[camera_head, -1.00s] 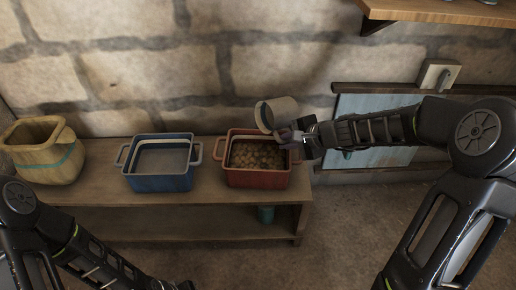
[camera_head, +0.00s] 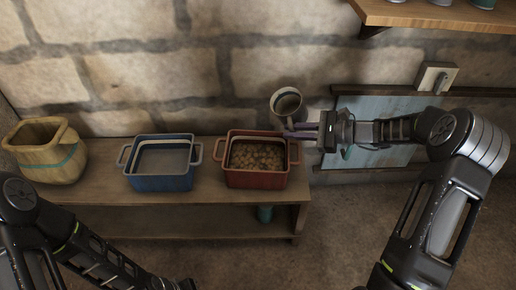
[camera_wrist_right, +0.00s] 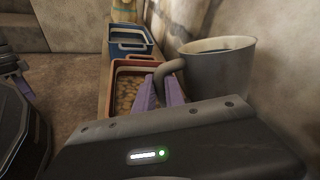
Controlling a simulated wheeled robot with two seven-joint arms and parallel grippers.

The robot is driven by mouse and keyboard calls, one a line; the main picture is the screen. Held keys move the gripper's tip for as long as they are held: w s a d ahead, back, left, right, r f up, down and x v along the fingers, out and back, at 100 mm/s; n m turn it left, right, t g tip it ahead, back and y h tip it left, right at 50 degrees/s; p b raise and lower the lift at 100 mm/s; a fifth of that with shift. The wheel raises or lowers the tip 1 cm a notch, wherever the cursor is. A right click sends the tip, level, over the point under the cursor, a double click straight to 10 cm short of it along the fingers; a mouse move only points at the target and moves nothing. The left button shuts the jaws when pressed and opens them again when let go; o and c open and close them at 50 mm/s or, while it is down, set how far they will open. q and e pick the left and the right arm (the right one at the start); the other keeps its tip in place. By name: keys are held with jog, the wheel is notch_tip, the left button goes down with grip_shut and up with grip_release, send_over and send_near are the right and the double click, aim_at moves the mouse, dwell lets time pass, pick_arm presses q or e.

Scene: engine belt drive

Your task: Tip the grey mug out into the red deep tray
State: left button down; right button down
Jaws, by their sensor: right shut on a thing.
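The grey mug (camera_head: 288,101) is held up above the back right corner of the red deep tray, close to upright, with its mouth facing up in the head view. It also shows in the right wrist view (camera_wrist_right: 222,70). My right gripper (camera_head: 297,131) is shut on the mug's handle with its purple fingers (camera_wrist_right: 160,95). The red deep tray (camera_head: 257,180) sits on the shelf's right end and holds many small brown pieces (camera_head: 257,156). The mug's inside looks dark, and its bottom is not clear. My left gripper (camera_head: 187,285) is at the bottom edge, mostly cut off.
A wall shelf (camera_head: 440,15) hangs at upper right. A teal object (camera_head: 265,214) stands on the lower shelf.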

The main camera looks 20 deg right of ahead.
jog(key=shift+d+f+m+y+b, duration=0.15)
jog(key=shift+d+m+y+b, duration=0.25)
jog(key=shift+d+y, duration=0.15)
jog(key=shift+d+r+m+y+p, duration=0.2)
jog(key=shift+d+m+y, duration=0.2)
jog(key=shift+y, duration=0.25)
jog(key=shift+d+r+m+y+p, duration=0.1)
jog(key=shift+d+m+y+p, duration=0.15)
jog(key=shift+m+y, duration=0.3)
jog(key=shift+s+a+f+m+g+y+b, duration=0.1)
jog(key=shift+a+f+m+g+y+b, duration=0.2)
jog(key=shift+f+g+y, duration=0.2)
